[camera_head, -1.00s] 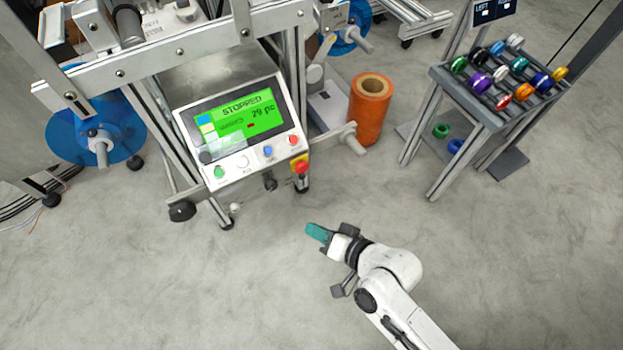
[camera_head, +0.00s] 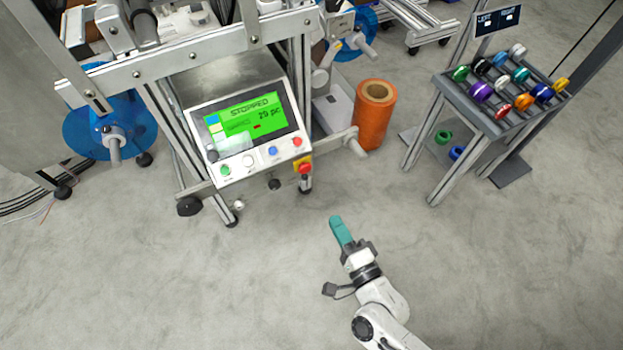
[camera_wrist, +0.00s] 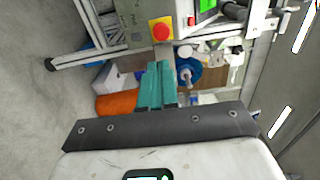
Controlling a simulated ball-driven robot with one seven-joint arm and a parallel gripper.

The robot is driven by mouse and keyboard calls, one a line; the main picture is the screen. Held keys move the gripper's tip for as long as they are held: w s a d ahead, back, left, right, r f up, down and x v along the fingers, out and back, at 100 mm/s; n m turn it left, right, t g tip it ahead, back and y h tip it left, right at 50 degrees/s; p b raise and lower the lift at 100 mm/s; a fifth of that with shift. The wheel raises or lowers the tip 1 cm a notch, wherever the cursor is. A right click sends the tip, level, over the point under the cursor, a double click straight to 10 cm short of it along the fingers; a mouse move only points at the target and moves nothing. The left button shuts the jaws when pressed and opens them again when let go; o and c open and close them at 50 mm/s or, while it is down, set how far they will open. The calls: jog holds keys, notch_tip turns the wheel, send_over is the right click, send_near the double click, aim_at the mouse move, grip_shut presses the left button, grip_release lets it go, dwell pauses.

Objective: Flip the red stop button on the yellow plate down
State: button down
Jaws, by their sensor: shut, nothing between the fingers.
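The red stop button (camera_head: 305,168) sits on a small yellow plate (camera_head: 299,160) at the lower right corner of the control panel. In the wrist view the red stop button (camera_wrist: 161,32) shows whole on the yellow plate (camera_wrist: 171,20), above and beyond the fingertips. My gripper (camera_head: 335,219) has teal fingers and is shut and empty. It is over the floor, below and right of the button in the head view, and apart from it. In the wrist view its closed fingers (camera_wrist: 158,66) point towards the area just below the button.
The control panel (camera_head: 248,133) has a green screen reading STOPPED, with several small buttons under it. An orange roll (camera_head: 373,118) stands right of the machine. A rack (camera_head: 436,150) with colored spools is farther right. The floor between my gripper and the panel is clear.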

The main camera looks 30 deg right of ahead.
aim_at(306, 171)
jog(key=shift+w, duration=0.1)
jog(key=w+b, duration=0.1)
jog(key=w, duration=1.2)
jog(key=shift+w+b, duration=0.3)
jog(key=shift+w, duration=0.15)
jog(key=shift+r, duration=0.1)
